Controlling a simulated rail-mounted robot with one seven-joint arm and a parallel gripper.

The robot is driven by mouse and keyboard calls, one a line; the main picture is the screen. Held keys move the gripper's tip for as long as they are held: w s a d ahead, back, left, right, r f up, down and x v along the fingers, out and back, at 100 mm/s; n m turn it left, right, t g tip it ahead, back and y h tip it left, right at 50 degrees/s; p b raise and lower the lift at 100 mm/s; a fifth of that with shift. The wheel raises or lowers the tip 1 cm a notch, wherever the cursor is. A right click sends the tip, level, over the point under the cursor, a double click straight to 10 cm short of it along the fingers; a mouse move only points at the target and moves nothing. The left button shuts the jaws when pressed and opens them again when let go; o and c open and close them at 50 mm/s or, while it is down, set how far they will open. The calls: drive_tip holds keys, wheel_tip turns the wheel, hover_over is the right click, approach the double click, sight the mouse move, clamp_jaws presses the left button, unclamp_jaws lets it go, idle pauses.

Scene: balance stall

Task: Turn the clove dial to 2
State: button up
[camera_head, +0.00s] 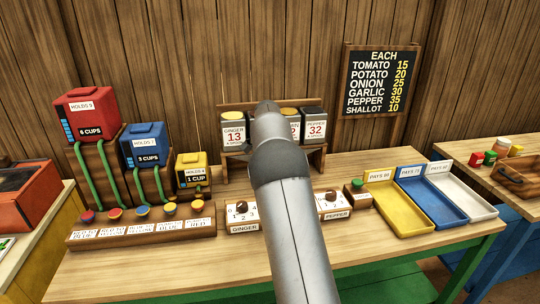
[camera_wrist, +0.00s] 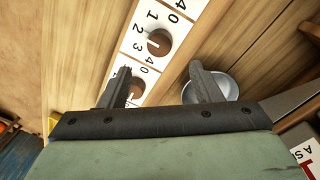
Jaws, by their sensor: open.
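In the wrist view, a brown dial (camera_wrist: 160,42) sits on a white numbered plate, with a pale pointer line facing left, near the 2 and 3. A second brown dial (camera_wrist: 136,87) lies nearer, partly behind my left finger. No name label is readable there, so I cannot tell which is the clove dial. My gripper (camera_wrist: 158,72) is open and empty, its fingers either side of the space just below the first dial. In the head view, my arm hides the middle of the dial row; the ginger dial (camera_head: 241,207) and pepper dial (camera_head: 330,196) show at its sides.
A silver bowl (camera_wrist: 222,88) is behind my right finger. Tins, including ginger (camera_head: 233,132) and pepper (camera_head: 315,127), stand on a shelf behind. A green button (camera_head: 357,183) and yellow tray (camera_head: 392,215) are at right. Colored buttons (camera_head: 142,211) line the left.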

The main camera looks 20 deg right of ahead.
wheel_tip(320, 180, up, 9)
drive_tip(key=shift+w+f, duration=0.15)
drive_tip(key=shift+w, duration=0.15)
drive_tip(key=shift+a+p, duration=0.15)
drive_tip(key=shift+p, duration=0.15)
drive_tip(key=s+a+r+n, duration=0.1)
drive_tip(key=s+a+n, duration=0.4)
drive_tip(key=s, duration=0.4)
drive_tip(key=s+a+n, duration=0.2)
drive_tip(key=s+a, duration=0.4)
drive_tip(key=s, duration=0.3)
drive_tip(key=s+a+f+n, duration=0.2)
drive_tip(key=s+f, duration=0.1)
drive_tip(key=s, duration=0.4)
drive_tip(key=s+a+f+n+t, duration=0.1)
drive_tip(key=s+a+f+n, duration=0.1)
drive_tip(key=s, duration=0.5)
drive_tip(key=s+a+f+n, duration=0.3)
drive_tip(key=s+f, duration=0.1)
drive_tip(key=s, duration=0.3)
drive_tip(key=shift+s+f, duration=0.25)
drive_tip(key=shift+s, duration=0.15)
drive_tip(key=shift+a, duration=0.1)
